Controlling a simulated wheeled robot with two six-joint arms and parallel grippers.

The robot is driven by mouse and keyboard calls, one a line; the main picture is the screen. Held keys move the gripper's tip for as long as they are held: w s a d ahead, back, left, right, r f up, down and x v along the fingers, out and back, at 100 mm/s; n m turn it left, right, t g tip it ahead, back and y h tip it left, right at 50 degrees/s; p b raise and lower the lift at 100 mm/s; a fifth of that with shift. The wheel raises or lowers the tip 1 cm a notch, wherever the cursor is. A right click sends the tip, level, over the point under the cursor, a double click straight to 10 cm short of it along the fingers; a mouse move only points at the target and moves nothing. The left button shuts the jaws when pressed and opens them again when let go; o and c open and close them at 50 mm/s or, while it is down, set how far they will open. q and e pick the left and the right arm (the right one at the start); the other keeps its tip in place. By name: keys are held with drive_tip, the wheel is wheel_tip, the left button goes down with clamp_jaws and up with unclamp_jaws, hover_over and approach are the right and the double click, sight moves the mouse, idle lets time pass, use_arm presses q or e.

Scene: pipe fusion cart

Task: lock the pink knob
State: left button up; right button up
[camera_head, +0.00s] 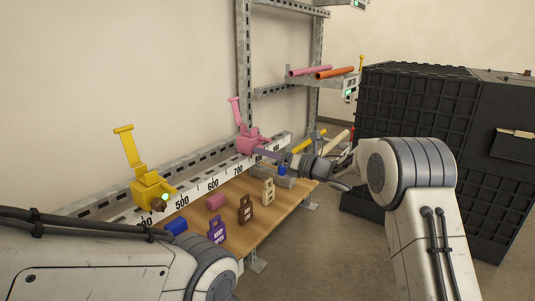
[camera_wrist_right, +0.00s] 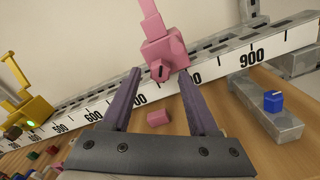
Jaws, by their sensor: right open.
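The pink clamp (camera_head: 247,140) sits on the numbered rail, its lever standing up. My right gripper (camera_head: 268,153) reaches the clamp from the right in the head view. In the wrist view my right gripper (camera_wrist_right: 159,73) is open, its purple fingers on either side of the knob; I cannot tell whether they touch the clamp. My left arm shows at the lower left, but its gripper is not in view.
A yellow clamp (camera_head: 150,188) with a green light stands farther left on the numbered rail (camera_head: 199,189). The wooden table (camera_head: 262,225) holds a pink block (camera_head: 217,201), a blue piece and several padlock-shaped tags. A black cabinet (camera_head: 415,105) stands right. Pipes rest on the rear shelf.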

drive_tip(key=shift+c, duration=0.3)
drive_tip(key=shift+a, duration=0.1)
clamp_jaws()
